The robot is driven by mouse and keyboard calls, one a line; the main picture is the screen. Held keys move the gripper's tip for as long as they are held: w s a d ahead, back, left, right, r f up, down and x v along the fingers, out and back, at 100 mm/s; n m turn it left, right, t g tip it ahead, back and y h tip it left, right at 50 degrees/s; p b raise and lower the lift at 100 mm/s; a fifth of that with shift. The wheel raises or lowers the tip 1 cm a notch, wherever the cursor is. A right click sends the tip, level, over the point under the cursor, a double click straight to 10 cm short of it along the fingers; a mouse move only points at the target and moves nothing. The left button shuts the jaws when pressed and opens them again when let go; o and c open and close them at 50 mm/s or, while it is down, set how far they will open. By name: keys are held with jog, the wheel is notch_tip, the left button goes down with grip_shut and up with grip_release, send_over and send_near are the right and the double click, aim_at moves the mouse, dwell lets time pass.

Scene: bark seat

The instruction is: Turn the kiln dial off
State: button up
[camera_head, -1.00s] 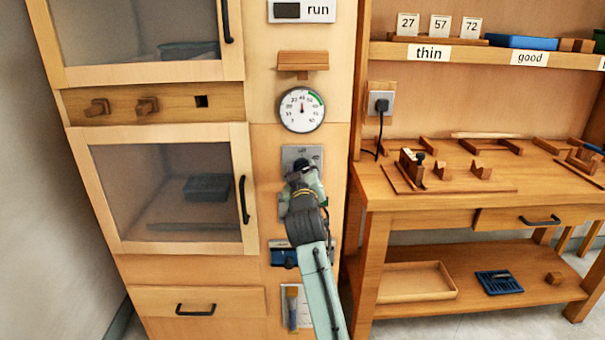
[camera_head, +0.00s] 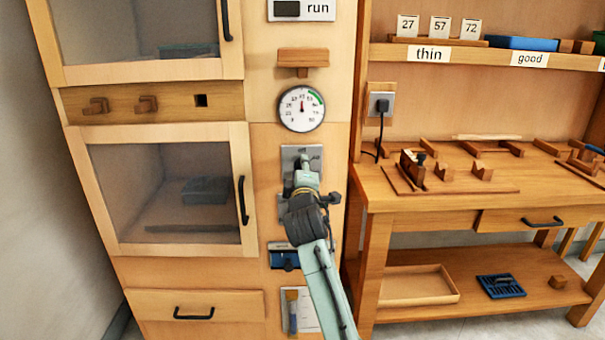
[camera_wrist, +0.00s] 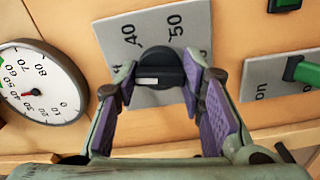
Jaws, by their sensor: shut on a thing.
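The kiln dial (camera_wrist: 160,68) is a round black knob with a white mark on a grey plate (camera_wrist: 205,40). In the wrist view the numbers 40 and 50 show above it, and the white mark lies on the knob's lower left side. My gripper (camera_wrist: 155,90) has its purple-padded fingers closed on either side of the knob. In the head view my gripper (camera_head: 306,168) reaches up to the grey plate (camera_head: 290,153) below the round gauge and hides the knob.
A round gauge (camera_head: 301,109) with a green arc sits above the plate, under a small wooden ledge (camera_head: 303,57). A green switch (camera_wrist: 303,71) stands on another plate marked "on". Glass-fronted cabinet doors (camera_head: 165,195) are left; a workbench (camera_head: 440,180) stands right.

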jog(key=shift+n, duration=1.1)
jog(key=o, duration=1.2)
jog(key=shift+c, duration=0.2)
jog(key=s, duration=1.2)
